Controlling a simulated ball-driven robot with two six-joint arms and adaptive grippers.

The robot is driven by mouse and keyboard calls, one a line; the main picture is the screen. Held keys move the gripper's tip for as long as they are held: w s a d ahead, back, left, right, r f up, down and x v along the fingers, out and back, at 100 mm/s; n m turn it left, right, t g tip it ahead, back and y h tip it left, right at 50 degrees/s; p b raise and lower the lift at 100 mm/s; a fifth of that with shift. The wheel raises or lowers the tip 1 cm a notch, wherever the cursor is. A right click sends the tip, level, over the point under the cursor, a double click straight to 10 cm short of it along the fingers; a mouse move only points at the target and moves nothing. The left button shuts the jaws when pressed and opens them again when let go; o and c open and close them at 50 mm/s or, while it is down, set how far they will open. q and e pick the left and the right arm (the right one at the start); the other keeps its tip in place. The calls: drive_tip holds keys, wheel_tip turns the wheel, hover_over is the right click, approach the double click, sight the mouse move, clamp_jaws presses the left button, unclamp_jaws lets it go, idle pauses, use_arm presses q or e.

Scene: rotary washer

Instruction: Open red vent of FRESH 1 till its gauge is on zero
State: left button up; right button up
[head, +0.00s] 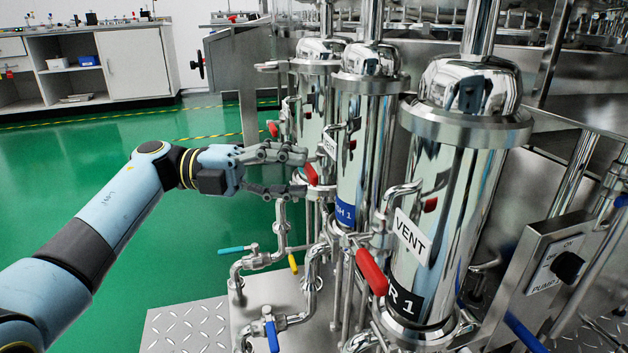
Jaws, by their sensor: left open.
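The FRESH 1 housing (361,150) is the middle one of three polished steel cylinders; its blue label (345,214) is partly hidden and reads "SH 1". A white VENT tag (329,146) hangs at its left side. Its red vent handle (311,174) points down and slightly right from the small valve. My left gripper (302,172) comes from the left, open, its fingers above and below, with the red handle at the tips. I cannot tell whether they touch it. I cannot make out the FRESH 1 gauge. My right gripper is not in view.
The nearest housing (450,200), labelled "R 1", has its own VENT tag (411,238) and red handle (372,272). A farther red handle (272,129) is behind. Teal (231,250), yellow (293,264) and blue (272,336) valve handles sit below. Green floor is free at left.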

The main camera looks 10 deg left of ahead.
sight(307, 175)
use_arm(q)
drive_tip(key=shift+d+b, duration=0.3)
drive_tip(key=shift+d, duration=1.3)
drive_tip(key=shift+c, duration=0.5)
clamp_jaws()
